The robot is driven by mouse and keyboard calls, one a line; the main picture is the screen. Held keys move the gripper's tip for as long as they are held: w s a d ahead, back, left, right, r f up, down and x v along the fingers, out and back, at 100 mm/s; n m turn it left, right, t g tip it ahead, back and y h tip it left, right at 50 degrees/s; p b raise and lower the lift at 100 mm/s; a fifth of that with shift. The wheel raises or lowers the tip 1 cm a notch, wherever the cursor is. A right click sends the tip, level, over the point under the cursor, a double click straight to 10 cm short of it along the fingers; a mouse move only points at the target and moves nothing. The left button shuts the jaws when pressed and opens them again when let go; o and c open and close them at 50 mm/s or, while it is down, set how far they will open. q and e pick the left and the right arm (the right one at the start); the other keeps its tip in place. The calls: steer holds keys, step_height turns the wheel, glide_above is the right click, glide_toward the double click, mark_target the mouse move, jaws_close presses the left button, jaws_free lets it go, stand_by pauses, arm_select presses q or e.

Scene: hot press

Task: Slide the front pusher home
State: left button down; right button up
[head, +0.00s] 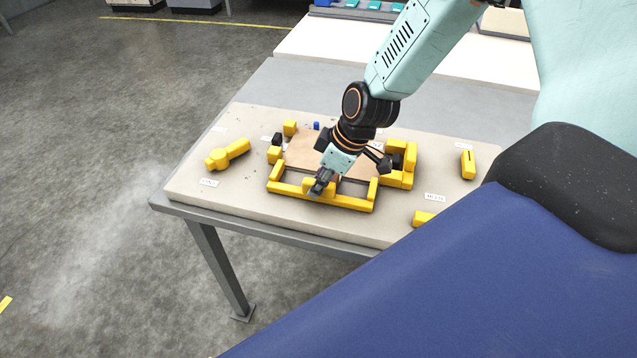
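A yellow press frame lies on the board, with its long front bar (345,201) along the near side. A small yellow block (307,186), which looks like the front pusher, stands at the middle of that bar. My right gripper (349,177) comes down from above over the frame. Its dark fingers look spread, one at the yellow block and the other toward the frame's right side. I cannot tell whether the near finger touches the block. The gripper hides part of the frame's inside. My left gripper is out of view.
Another yellow block (468,164) stands farther right. A brown plate (302,150) lies inside the frame.

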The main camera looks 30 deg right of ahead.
steer(key=o, duration=0.4)
steer(key=shift+w+d, duration=0.2)
steer(key=shift+w, duration=0.05)
steer(key=shift+s+a, duration=0.1)
steer(key=shift+s+r, duration=0.1)
steer(key=shift+r, duration=0.1)
steer(key=shift+r, duration=4.85)
steer(key=shift+f, duration=0.1)
